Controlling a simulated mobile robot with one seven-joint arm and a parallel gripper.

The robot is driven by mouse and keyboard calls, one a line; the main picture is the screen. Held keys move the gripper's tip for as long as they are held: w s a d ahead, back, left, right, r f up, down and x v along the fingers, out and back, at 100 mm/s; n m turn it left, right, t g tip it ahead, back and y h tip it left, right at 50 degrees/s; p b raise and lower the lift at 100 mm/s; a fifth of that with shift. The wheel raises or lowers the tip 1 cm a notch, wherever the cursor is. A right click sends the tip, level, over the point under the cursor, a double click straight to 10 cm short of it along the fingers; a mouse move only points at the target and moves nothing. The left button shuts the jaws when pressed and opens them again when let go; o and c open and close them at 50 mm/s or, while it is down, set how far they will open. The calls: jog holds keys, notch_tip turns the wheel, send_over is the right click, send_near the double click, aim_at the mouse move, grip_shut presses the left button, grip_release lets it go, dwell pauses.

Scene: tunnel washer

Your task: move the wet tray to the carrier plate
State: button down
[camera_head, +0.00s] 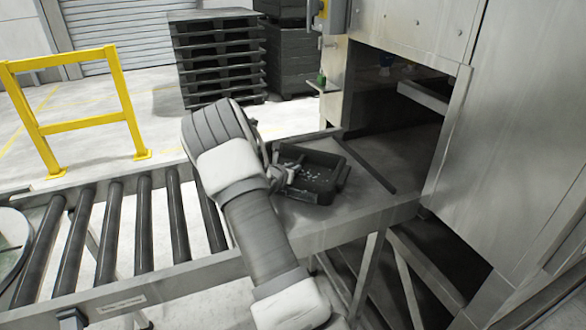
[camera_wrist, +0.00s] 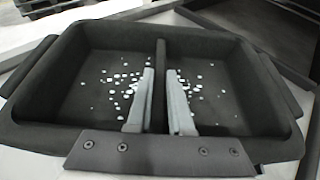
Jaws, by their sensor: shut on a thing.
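The wet tray (camera_head: 318,190) is a dark, two-compartment tray with side lugs. It sits on or just above the grey metal table in front of the machine opening; I cannot tell if it touches. Pale droplets lie on its floor in the wrist view (camera_wrist: 92,62), on both sides of a central divider. My gripper (camera_head: 281,174) reaches in from above, and its two grey fingers (camera_wrist: 160,76) are shut on the divider, one on each side. I cannot make out the carrier plate for certain.
A roller conveyor (camera_head: 143,222) runs left from the metal table (camera_head: 372,205). A dark bar (camera_head: 365,165) lies on the table just right of the tray. The machine opening (camera_head: 395,110) is behind it. A yellow barrier (camera_head: 80,124) and stacked dark pallets (camera_head: 218,62) stand beyond.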

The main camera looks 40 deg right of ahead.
jog(key=c, duration=0.8)
grip_release()
jog(key=shift+r+p, duration=0.15)
jog(key=shift+p, duration=0.2)
jog(key=v, duration=1.2)
jog(key=s+a+r+m+g+y, duration=0.1)
jog(key=s+a+r+m+g, duration=0.15)
jog(key=s+r+m, duration=0.45)
jog(key=s+a+r+m+g+y, duration=0.2)
jog(key=s+a+r+m, duration=0.25)
jog(key=s+m, duration=0.35)
jog(key=s+a+r+m+t+y, duration=0.1)
jog(key=s+a+m+y, duration=0.2)
jog(key=s+a, duration=0.2)
jog(key=s+a+r+m+t+y, duration=0.1)
jog(key=s+a+r+m+y, duration=0.1)
jog(key=s+a, duration=0.3)
jog(key=s+a+r+m+t+y, duration=0.1)
jog(key=s+a+m+y, duration=0.2)
jog(key=a, duration=0.6)
jog(key=shift+s+a+r+m+y+b, duration=0.2)
jog(key=shift+s+m, duration=0.15)
jog(key=shift+s, duration=0.15)
jog(key=shift+s+a+r+m+y+b, duration=0.1)
jog(key=shift+s+r+m+b, duration=0.1)
jog(key=shift+s+m, duration=0.25)
